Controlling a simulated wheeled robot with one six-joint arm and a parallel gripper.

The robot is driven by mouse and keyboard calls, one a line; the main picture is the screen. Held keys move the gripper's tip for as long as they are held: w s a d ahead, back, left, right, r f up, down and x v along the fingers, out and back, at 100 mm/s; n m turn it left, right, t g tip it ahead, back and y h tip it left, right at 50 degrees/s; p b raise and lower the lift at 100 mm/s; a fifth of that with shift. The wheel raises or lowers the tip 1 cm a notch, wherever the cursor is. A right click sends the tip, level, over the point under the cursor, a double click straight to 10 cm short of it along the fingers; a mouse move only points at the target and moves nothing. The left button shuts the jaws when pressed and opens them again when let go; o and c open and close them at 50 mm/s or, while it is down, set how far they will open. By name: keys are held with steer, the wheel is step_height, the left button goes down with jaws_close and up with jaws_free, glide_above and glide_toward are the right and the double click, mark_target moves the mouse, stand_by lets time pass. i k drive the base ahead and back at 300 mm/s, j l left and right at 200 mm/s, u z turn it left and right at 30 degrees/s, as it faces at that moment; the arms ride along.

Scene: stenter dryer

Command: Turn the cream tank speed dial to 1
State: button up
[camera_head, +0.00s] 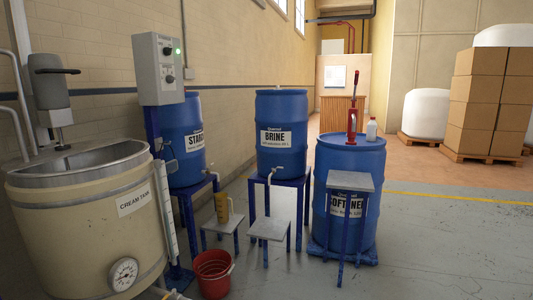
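The cream tank (85,225) stands at the left, a round cream-coloured vessel with a metal rim and a "CREAM TANK" label. A grey control box (150,88) is on a blue post just behind its right side. The knobs' markings and settings are too small to read, so I cannot tell which is the speed dial. My gripper is not in view.
A round gauge (123,274) is on the tank's front. Blue drums stand beyond, including the brine drum (282,110) and softener drum (349,160). A red bucket (213,272) and small stands (268,230) are on the floor.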

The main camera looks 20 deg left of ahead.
mark_target(170, 79)
steer(key=i+u, duration=0.3)
steer(key=i, duration=0.25)
steer(key=i+u, duration=0.3)
steer(key=i, duration=0.25)
steer(key=i+l+u, duration=0.2)
steer(key=i+u, duration=0.15)
steer(key=i, duration=0.2)
